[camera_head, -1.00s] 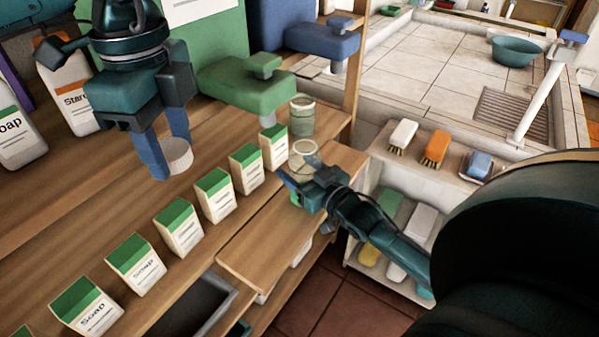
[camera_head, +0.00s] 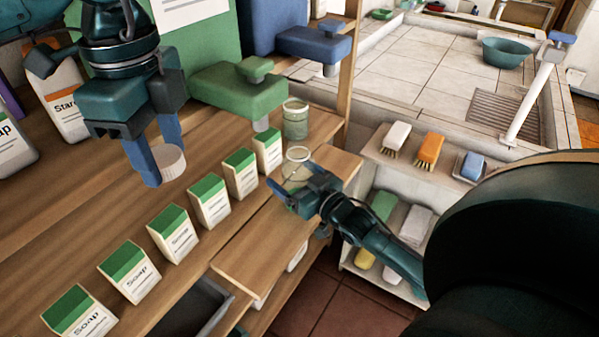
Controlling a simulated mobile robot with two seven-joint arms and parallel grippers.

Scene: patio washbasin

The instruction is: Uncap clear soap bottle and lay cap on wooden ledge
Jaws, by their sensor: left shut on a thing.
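My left gripper (camera_head: 162,168) points down over the wooden counter at the left, shut on a pale round cap (camera_head: 172,162). The cap seems to be just above the counter; any contact is unclear. A clear bottle (camera_head: 297,158) with an open round top stands near the counter's right end. My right gripper (camera_head: 294,178) is at this bottle, its fingers on either side of the lower part. Whether they press on the bottle is hidden. A wooden ledge (camera_head: 255,248) juts out along the counter's front edge, and its visible top is bare.
Several green-topped soap cartons (camera_head: 172,232) stand in a row between the cap and the ledge. A green-tinted jar (camera_head: 295,122) and a green dispenser (camera_head: 235,90) are behind the bottle. Brushes (camera_head: 429,150) lie on a shelf at right. A dark tray (camera_head: 195,308) is below the ledge.

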